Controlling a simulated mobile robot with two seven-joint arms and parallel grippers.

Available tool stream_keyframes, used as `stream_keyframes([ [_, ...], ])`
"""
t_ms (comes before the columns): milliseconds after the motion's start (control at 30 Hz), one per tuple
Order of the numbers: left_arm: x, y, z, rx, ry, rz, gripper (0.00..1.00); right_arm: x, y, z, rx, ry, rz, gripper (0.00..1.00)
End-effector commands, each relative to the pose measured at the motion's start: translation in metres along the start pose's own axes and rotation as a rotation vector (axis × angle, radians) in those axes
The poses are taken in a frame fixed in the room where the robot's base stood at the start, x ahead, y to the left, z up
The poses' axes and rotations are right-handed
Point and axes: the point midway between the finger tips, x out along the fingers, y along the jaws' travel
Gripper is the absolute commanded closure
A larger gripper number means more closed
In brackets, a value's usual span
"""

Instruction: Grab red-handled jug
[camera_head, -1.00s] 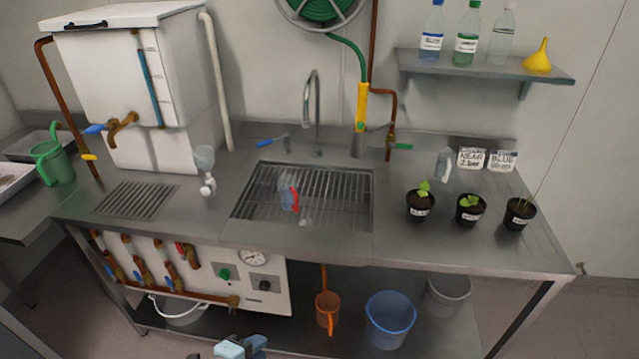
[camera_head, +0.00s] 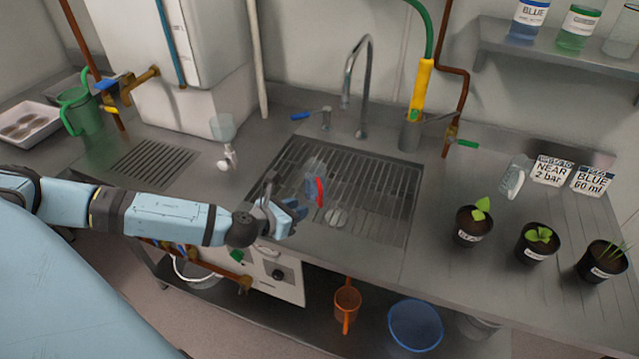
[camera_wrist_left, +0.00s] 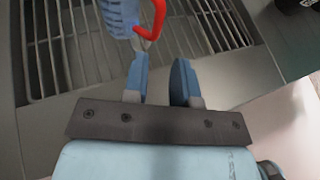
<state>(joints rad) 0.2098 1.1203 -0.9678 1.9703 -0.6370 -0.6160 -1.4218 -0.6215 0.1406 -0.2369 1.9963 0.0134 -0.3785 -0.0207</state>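The red-handled jug (camera_head: 316,181) is a small clear jug standing on the sink grating; its red handle faces right in the head view. In the left wrist view the jug (camera_wrist_left: 118,14) shows at the top edge, bluish, with its red handle curving to the right, and is partly cut off. My left gripper (camera_head: 298,211) is at the sink's front edge, just short of the jug. In the left wrist view its two blue fingers (camera_wrist_left: 162,80) are apart with nothing between them. The left fingertip looks close below the jug; contact cannot be told. My right gripper is not in view.
The sink grating (camera_head: 376,200) lies under a tall faucet (camera_head: 362,85). Three potted plants, one of them a seedling pot (camera_head: 473,228), stand right of the sink. A green jug (camera_head: 83,112) is at far left. Bare steel counter (camera_head: 440,185) lies between sink and pots.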

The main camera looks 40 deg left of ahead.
Motion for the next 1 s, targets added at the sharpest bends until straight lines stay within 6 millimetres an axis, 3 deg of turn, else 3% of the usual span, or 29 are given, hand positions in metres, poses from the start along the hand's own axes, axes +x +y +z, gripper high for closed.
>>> stream_keyframes([
  [133,0.027,0.0,0.002,-0.003,-0.003,0.0,0.75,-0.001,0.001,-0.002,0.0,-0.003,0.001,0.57],
  [367,0.045,0.0,0.002,-0.003,-0.001,0.0,0.75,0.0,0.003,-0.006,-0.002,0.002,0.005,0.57],
  [700,0.089,0.003,0.008,-0.004,0.0,0.0,0.75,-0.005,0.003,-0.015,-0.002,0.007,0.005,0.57],
  [1000,0.094,0.003,0.007,-0.004,0.0,-0.001,0.75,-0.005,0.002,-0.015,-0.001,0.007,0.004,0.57],
])
